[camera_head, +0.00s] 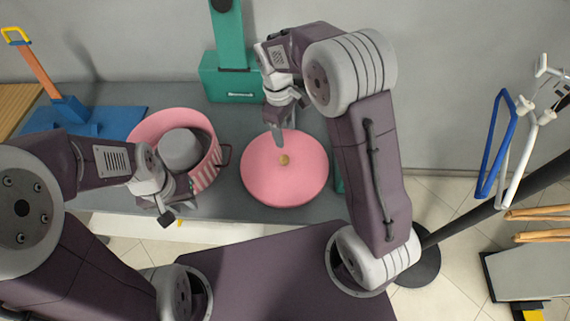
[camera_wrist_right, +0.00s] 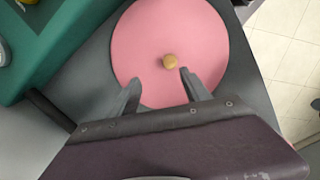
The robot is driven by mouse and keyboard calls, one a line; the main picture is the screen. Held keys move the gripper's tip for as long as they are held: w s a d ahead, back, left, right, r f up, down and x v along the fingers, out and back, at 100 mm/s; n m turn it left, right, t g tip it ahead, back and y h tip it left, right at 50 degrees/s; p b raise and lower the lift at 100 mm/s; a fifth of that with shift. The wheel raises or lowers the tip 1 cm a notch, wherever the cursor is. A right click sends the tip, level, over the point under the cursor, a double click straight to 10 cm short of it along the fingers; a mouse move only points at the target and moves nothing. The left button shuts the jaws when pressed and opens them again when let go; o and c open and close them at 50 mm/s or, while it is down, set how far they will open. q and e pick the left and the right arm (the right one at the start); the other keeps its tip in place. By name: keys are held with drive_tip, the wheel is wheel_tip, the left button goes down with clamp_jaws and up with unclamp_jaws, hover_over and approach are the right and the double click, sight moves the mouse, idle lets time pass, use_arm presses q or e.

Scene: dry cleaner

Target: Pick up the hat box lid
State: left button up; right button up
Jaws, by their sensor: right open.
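The pink round hat box lid (camera_head: 284,185) lies on the grey counter, with a small tan knob (camera_head: 284,160) at its middle. It also shows in the right wrist view (camera_wrist_right: 165,30), where its knob (camera_wrist_right: 169,61) sits just beyond my fingertips. My right gripper (camera_head: 279,135) is above the lid's back edge, close to the knob; in the right wrist view (camera_wrist_right: 158,82) its fingers are apart with nothing between them. The pink hat box (camera_head: 203,175) stands open to the left, with a grey hat (camera_head: 180,149) inside. My left gripper (camera_head: 172,205) is by the box's front; its jaw opening is unclear.
A teal machine (camera_head: 231,80) stands behind the lid. A blue board (camera_head: 60,120) with an orange-handled tool lies at the left. A rack with blue and white hangers (camera_head: 492,145) stands at the right, off the counter.

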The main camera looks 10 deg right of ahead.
sight(284, 158)
drive_tip(key=f, duration=0.3)
drive_tip(key=s+a+f, duration=0.1)
drive_tip(key=f, duration=0.1)
drive_tip(key=shift+f, duration=0.15)
drive_tip(key=shift+a+f, duration=0.15)
drive_tip(key=shift+f, duration=0.25)
drive_tip(key=f, duration=0.2)
drive_tip(key=s+f, duration=0.1)
drive_tip(key=f, duration=0.1)
drive_tip(key=shift+b, duration=0.4)
drive_tip(key=shift+w+d+f, duration=0.1)
drive_tip(key=shift+d+f, duration=0.1)
drive_tip(key=shift+f, duration=0.05)
use_arm(q)
drive_tip(key=shift+w+a+f, duration=0.1)
drive_tip(key=shift+a+f, duration=0.45)
drive_tip(key=shift+f, duration=0.2)
use_arm(e)
clamp_jaws()
